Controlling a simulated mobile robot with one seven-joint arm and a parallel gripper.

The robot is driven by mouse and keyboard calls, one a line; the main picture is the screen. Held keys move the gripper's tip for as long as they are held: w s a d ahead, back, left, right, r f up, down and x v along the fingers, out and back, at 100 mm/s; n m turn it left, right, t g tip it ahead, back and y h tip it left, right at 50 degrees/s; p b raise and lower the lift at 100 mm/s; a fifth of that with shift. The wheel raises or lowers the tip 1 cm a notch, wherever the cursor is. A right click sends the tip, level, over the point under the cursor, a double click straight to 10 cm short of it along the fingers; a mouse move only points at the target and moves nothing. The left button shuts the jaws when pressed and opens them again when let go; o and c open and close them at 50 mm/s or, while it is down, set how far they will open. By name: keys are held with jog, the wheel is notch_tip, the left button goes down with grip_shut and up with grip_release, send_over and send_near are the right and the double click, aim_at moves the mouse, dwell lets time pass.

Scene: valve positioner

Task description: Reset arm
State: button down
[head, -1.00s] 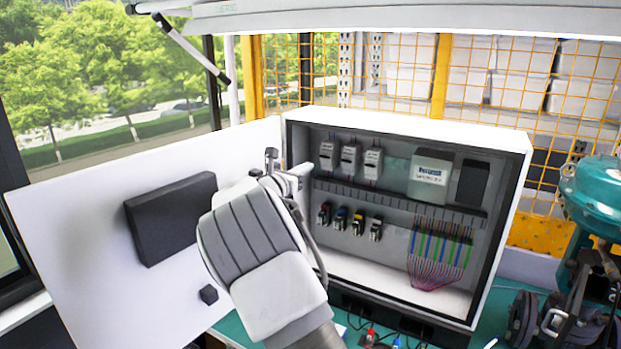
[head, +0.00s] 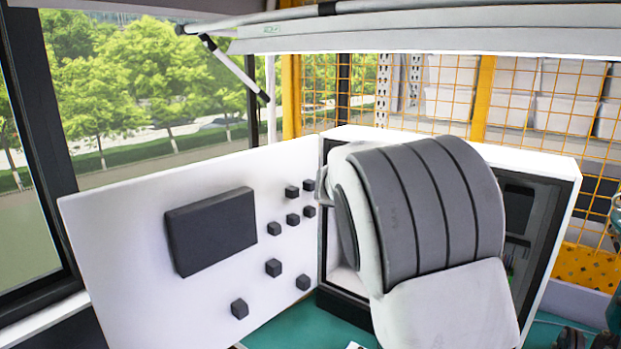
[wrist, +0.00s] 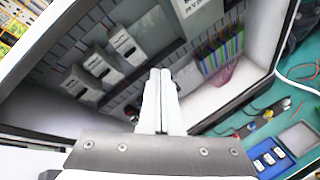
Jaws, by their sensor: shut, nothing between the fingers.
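My gripper (wrist: 161,100) shows in the wrist view with its two pale fingers pressed together, shut and empty. It points toward the open electrical cabinet (wrist: 262,52), apart from the parts inside as far as I can tell. In the head view my grey and white arm covers most of the cabinet (head: 562,215), and my gripper is hidden behind it. The wrist view shows white breakers (wrist: 103,65) and a bundle of coloured wires (wrist: 222,55) inside the cabinet.
The cabinet's white door (head: 130,245) stands open at the left, with a dark panel (head: 211,231) and several small black knobs. A green bench (head: 300,338) lies below. A blue tray (wrist: 268,157) and loose cables lie on it. A yellow mesh (head: 450,90) stands behind.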

jog(key=s+d+m+g+y, duration=0.25)
jog(key=s+m, duration=0.35)
jog(key=s, duration=0.5)
jog(key=s+a+f+m+y, duration=0.1)
jog(key=s+a+m+y, duration=0.1)
jog(key=s, duration=0.7)
jog(key=s+a+f+m+y, duration=0.2)
jog(key=s+m, duration=0.4)
jog(key=s, duration=0.4)
jog(key=s+a+f+m+y, duration=0.2)
jog(key=s+a+m, duration=0.3)
jog(key=s, duration=0.4)
jog(key=shift+s+g+y, duration=0.25)
jog(key=shift+g+y, duration=0.1)
jog(key=shift+y, duration=0.5)
